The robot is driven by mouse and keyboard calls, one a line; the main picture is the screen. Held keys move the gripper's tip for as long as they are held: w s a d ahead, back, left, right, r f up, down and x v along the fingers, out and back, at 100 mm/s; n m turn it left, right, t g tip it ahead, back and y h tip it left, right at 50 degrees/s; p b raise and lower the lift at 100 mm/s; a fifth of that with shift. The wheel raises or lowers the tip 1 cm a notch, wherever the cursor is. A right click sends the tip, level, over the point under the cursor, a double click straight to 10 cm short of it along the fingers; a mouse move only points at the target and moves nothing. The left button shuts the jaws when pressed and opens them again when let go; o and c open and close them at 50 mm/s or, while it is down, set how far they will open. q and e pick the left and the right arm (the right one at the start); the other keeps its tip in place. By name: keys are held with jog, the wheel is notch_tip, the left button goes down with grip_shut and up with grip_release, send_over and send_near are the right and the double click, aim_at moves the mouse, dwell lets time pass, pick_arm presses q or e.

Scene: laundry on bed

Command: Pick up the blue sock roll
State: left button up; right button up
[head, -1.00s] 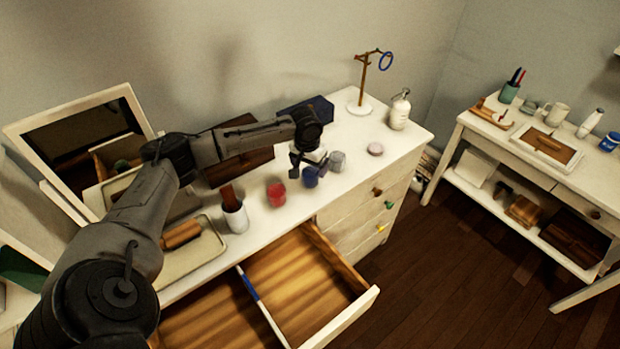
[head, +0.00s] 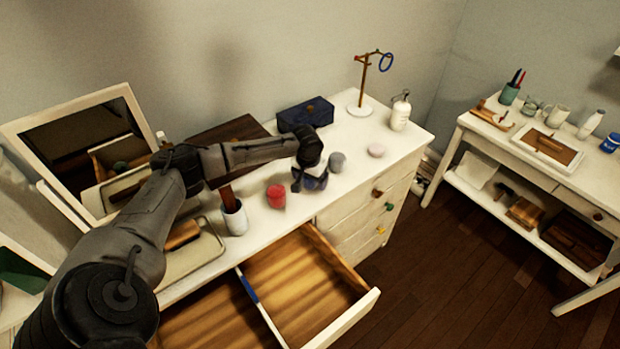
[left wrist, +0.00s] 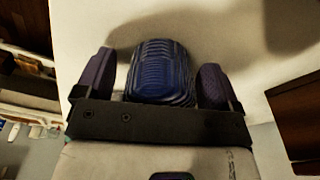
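The blue sock roll (head: 316,183) stands on the white dresser top, partly hidden under my left gripper (head: 309,175) in the head view. In the left wrist view the blue sock roll (left wrist: 160,70) lies between the two fingers of my left gripper (left wrist: 156,84). The fingers are apart, one on each side of it, with a visible gap on the left and a narrower one on the right. My right gripper is in neither view.
A red roll (head: 276,196) stands to the left and a grey roll (head: 337,162) close on the right. An open drawer (head: 306,287) juts out in front.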

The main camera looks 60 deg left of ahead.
pick_arm(q)
jog(key=c, duration=1)
jog(key=shift+r, duration=0.15)
